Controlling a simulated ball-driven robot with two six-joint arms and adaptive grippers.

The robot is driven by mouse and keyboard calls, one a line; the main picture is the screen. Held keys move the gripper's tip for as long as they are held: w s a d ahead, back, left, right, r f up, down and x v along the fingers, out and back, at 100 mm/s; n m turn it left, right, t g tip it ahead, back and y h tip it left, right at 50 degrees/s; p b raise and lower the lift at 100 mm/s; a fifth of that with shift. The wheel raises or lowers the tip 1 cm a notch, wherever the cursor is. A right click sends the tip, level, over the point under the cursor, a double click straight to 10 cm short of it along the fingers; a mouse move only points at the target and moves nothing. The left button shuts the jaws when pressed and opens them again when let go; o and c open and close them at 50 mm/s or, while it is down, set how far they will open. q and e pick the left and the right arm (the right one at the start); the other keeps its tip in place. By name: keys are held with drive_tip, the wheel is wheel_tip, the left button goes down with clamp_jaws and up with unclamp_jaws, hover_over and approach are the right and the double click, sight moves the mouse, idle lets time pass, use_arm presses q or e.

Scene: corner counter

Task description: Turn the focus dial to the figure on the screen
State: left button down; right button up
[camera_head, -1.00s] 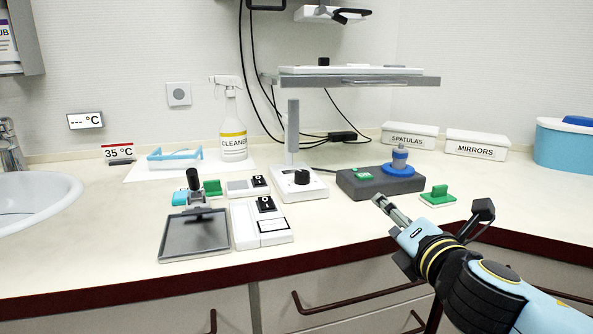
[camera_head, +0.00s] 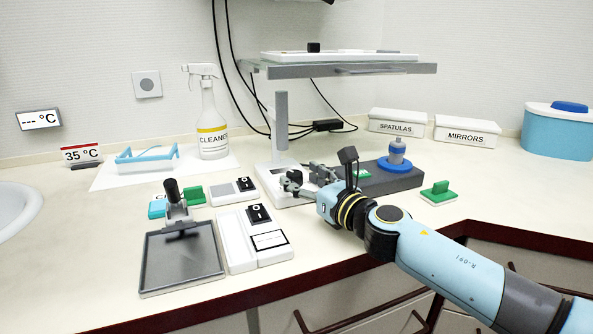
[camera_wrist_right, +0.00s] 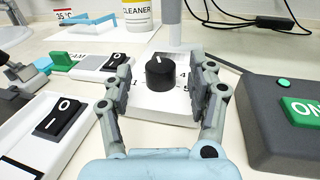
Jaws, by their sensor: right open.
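The focus dial is a black knob (camera_wrist_right: 160,72) with a white mark, on the white base (camera_wrist_right: 150,103) of a stand. In the right wrist view its mark points away from me, and printed figures around it are partly covered. My right gripper (camera_head: 306,179) is open, with one finger on each side of the dial; it also shows in the right wrist view (camera_wrist_right: 163,76). I cannot tell whether the fingers touch the dial. In the head view the gripper hides the dial. A wall display (camera_head: 39,119) reads "--- °C". My left gripper is not in view.
White switch boxes (camera_head: 240,242) and a grey tray (camera_head: 182,270) stand left of my right gripper. A dark grey box (camera_wrist_right: 278,135) with a green ON switch is close on its right. A 35 °C card (camera_head: 81,154) stands at the back left.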

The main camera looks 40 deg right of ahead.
drive_tip(key=shift+w, duration=1.15)
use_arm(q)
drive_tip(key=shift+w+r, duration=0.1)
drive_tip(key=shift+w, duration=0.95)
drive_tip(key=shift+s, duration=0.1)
